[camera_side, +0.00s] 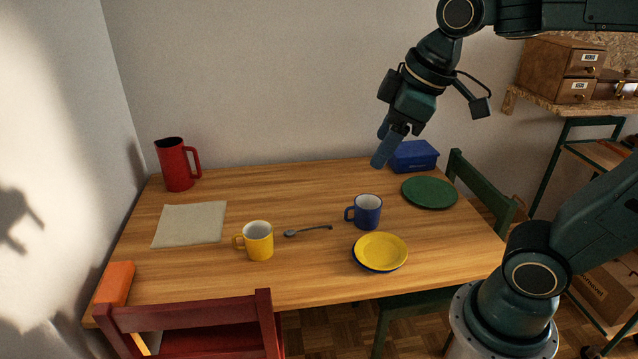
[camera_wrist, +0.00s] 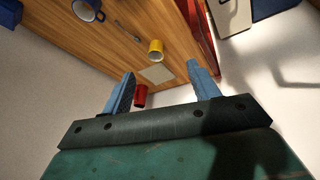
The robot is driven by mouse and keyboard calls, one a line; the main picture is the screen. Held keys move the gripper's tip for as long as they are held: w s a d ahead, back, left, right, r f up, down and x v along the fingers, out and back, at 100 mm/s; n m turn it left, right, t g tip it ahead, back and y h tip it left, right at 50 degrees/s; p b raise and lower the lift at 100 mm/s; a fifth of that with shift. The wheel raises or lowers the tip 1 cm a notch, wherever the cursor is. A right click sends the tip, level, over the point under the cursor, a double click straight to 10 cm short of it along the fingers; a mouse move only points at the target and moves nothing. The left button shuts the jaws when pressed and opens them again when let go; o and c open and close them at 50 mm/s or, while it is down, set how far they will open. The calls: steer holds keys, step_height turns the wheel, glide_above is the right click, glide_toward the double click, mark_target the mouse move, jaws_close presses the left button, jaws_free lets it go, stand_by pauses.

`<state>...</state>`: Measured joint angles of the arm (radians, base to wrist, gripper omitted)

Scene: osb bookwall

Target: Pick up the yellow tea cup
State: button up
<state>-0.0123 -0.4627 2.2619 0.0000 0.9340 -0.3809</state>
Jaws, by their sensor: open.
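The yellow tea cup (camera_side: 259,243) stands upright on the wooden table, left of the middle toward the front edge, with its handle to the left. It also shows in the wrist view (camera_wrist: 156,50), small and beyond the fingers. My gripper (camera_side: 385,150) is high above the back right part of the table, well apart from the cup. In the wrist view its two blue fingers (camera_wrist: 160,83) are spread, with nothing held between them.
A blue mug (camera_side: 369,212), a spoon (camera_side: 308,231) and a yellow plate (camera_side: 381,250) lie right of the cup. A beige cloth (camera_side: 190,224), red pitcher (camera_side: 176,168) and orange block (camera_side: 115,284) are left. A green plate (camera_side: 430,192) and blue box (camera_side: 414,156) are back right. A red chair (camera_side: 195,318) stands in front.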

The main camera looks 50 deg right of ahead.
steer(key=w+n+g, duration=0.1)
steer(key=w+n, duration=0.5)
steer(key=w, duration=0.6)
steer(key=n+g, duration=0.3)
steer(key=n, duration=0.8)
glide_above(253, 242)
steer(key=d, duration=0.1)
step_height(253, 242, down, 13)
steer(key=shift+w+a+f+n+g, duration=0.15)
steer(key=shift+w+f+n, duration=0.7)
steer(key=shift+f, duration=2.4)
steer(key=shift+w+a+f+n+g, duration=0.15)
steer(key=shift+w+f+n, duration=0.7)
steer(key=shift+f, duration=2.45)
steer(key=shift+w+a+f+n, duration=0.15)
steer(key=shift+w+f+n, duration=0.7)
steer(key=shift+f, duration=2.4)
steer(key=shift+w+f, duration=0.2)
steer(key=shift+f, duration=2.35)
